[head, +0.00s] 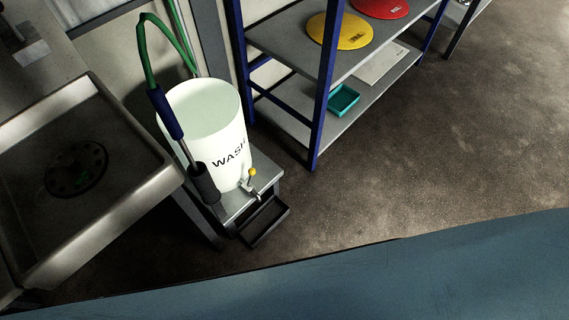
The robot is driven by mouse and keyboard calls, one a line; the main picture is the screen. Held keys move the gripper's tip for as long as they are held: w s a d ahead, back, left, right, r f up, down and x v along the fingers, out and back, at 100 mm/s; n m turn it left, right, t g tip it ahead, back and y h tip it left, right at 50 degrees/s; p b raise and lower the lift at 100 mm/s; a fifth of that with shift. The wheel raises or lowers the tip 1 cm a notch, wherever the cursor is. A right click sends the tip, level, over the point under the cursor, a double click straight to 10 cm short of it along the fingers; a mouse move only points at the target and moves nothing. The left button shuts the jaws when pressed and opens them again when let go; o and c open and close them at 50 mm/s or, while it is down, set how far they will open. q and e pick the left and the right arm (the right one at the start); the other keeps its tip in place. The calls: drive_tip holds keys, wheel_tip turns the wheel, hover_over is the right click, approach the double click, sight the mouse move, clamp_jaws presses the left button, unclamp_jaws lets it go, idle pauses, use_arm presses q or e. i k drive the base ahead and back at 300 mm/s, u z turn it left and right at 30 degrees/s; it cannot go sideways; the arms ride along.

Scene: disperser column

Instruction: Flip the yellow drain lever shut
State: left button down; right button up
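The yellow drain lever (252,172) is small and sits on top of a metal tap (254,190) low on the front of a white bucket (206,125) marked "WASH". The lever's exact angle is too small to tell. The bucket stands on a small grey stand (267,176) and looks pale inside. No flow from the tap can be made out. Neither of my grippers is in view.
A green hose (144,50) with a blue sleeve and dark end hangs in front of the bucket. A steel sink (155,178) is at left. A dark tray (265,222) lies below the tap. A blue-framed shelf (325,85) stands behind. Floor (430,150) at right is clear.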

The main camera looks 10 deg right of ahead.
sight(251, 172)
drive_tip(key=k, duration=0.65)
drive_tip(key=z, duration=0.6)
drive_tip(key=i, duration=1.65)
drive_tip(key=u, duration=0.65)
